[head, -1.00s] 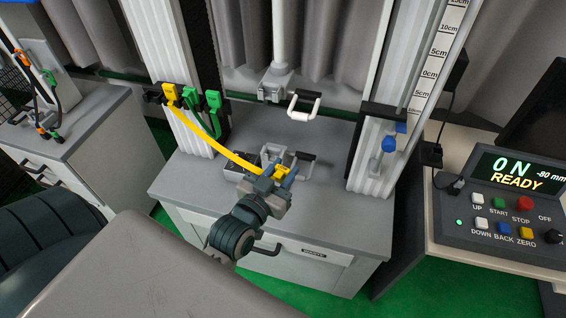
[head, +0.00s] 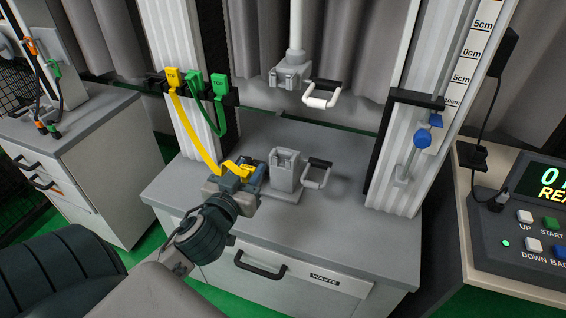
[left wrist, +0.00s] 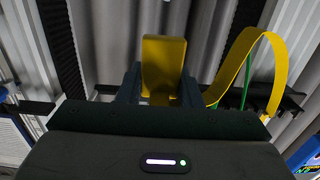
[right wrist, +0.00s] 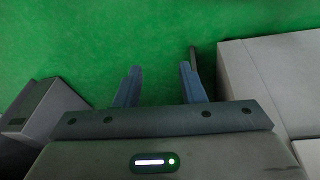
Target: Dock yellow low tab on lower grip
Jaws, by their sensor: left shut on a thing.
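My left gripper (head: 238,180) is shut on the yellow low tab (head: 238,167), just left of the lower grip. In the left wrist view the yellow tab (left wrist: 163,68) stands up between the fingers. A yellow strap (head: 195,135) runs from it up to the yellow TOP tab (head: 173,78) on the rack. The lower grip (head: 287,170) is a grey clamp on the bench with a black-and-white handle (head: 318,174) at its right. The tab and the grip look apart. My right gripper (right wrist: 160,88) is open and empty above green floor, seen only in the right wrist view.
The upper grip (head: 291,75) with a white handle (head: 321,95) hangs above the lower grip. Green tabs (head: 219,82) hang beside the yellow TOP tab. A column with a blue knob (head: 422,139) stands right. The bench top (head: 345,215) in front is clear.

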